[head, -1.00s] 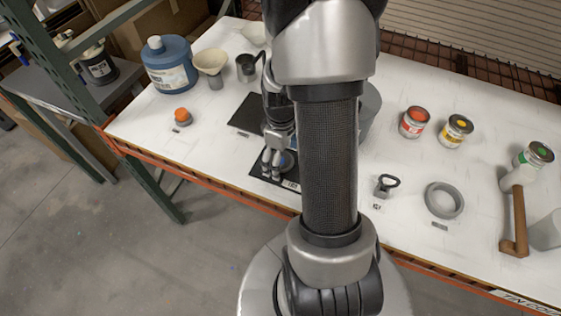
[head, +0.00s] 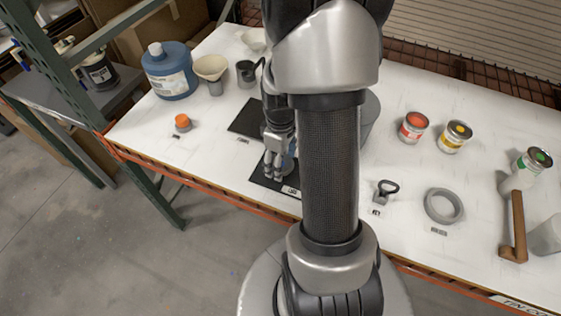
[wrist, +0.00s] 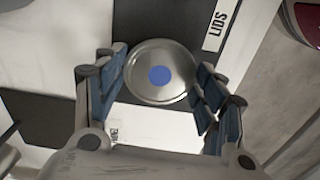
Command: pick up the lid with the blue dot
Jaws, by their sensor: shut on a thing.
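The metal lid with the blue dot (wrist: 158,77) is a round silver disc between the two blue-padded fingers of my gripper (wrist: 160,92) in the wrist view. The fingers are shut on its left and right sides. In the head view my gripper (head: 275,168) is over the dark mat (head: 262,178) at the table's front edge. Only a small part of the lid shows there, behind the fingers and my arm. I cannot tell how far it is above the mat. The mat's "LIDS" label (wrist: 217,22) lies beyond the lid.
A second dark mat (head: 243,117) lies behind. My arm hides the table's middle.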

